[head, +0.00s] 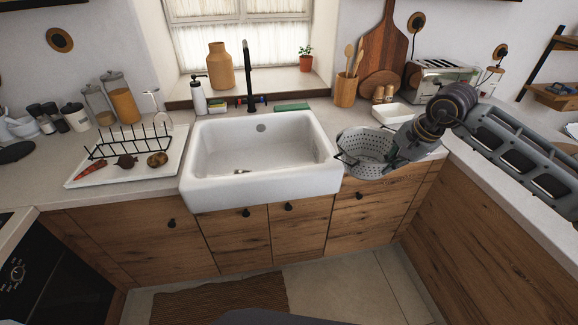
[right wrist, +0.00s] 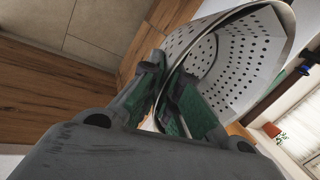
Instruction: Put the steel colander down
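The steel colander (head: 366,150) is a grey perforated bowl with dark handles, just right of the sink. It appears over the counter's front edge; whether it touches the counter cannot be told. My right gripper (head: 396,155) comes in from the right and meets the colander's right side. In the right wrist view the fingers (right wrist: 172,100) with green pads are close around the near side of the colander (right wrist: 225,60), and its rim and perforated inside face the camera. The exact grip point is partly hidden by the fingers. My left gripper is not in view.
A white sink (head: 262,187) lies left of the colander. A white dish (head: 397,113) stands behind it, and a wooden utensil holder (head: 345,91) and toaster (head: 440,75) stand farther back. A drying rack (head: 130,143) is left of the sink. Little counter shows around the colander.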

